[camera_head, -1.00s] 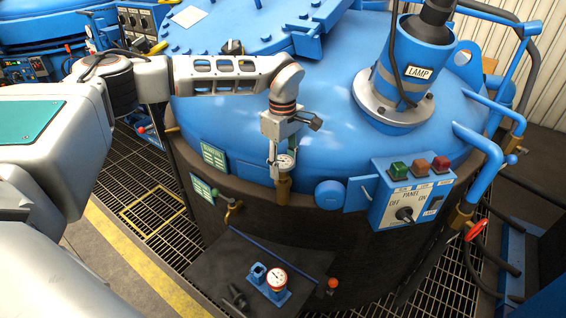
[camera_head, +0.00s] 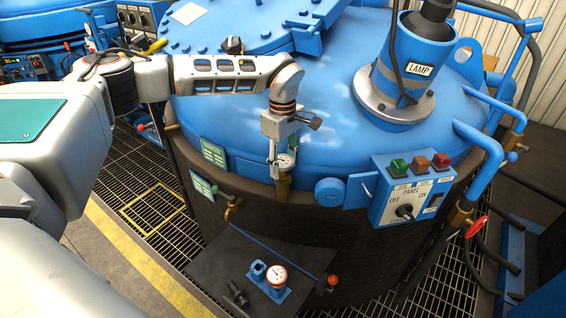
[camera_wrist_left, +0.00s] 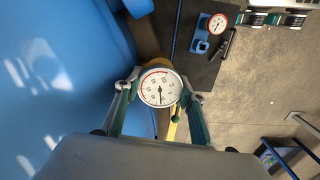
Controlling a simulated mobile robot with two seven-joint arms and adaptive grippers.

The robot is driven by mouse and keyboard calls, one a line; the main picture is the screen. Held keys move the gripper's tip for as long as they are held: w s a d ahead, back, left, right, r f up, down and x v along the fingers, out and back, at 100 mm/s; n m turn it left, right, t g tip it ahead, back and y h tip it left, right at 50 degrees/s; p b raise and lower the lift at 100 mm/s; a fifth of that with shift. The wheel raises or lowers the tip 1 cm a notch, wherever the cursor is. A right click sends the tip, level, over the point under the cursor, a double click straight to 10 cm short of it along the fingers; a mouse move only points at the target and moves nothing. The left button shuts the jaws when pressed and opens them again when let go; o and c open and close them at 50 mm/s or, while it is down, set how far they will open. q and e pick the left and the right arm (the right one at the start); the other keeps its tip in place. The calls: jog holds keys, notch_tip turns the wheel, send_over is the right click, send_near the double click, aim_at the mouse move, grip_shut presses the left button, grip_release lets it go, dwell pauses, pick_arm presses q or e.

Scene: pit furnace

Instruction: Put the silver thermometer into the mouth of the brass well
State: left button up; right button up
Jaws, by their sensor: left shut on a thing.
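My left gripper (camera_head: 282,158) is shut on the silver thermometer (camera_head: 287,161), a round white dial in a silver case. In the left wrist view, the dial (camera_wrist_left: 160,89) sits between the two fingers (camera_wrist_left: 160,92), and its face has a red arc and a dark needle. The brass well (camera_head: 283,187) stands on the side of the blue furnace directly below the dial. In the wrist view, part of the brass well (camera_wrist_left: 149,47) shows behind the dial. The stem is hidden, so I cannot tell how deep it sits in the well's mouth.
A dark shelf (camera_head: 215,262) below holds a blue stand with another, red-rimmed gauge (camera_head: 277,276) and a blue rod (camera_head: 262,246). The panel box (camera_head: 405,195) projects right of the well. The blue furnace lid (camera_head: 330,120) lies behind the gripper.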

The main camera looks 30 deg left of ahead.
pick_arm(q)
jog(key=shift+f, duration=0.5)
jog(key=o, duration=1.2)
jog(key=shift+r, duration=0.15)
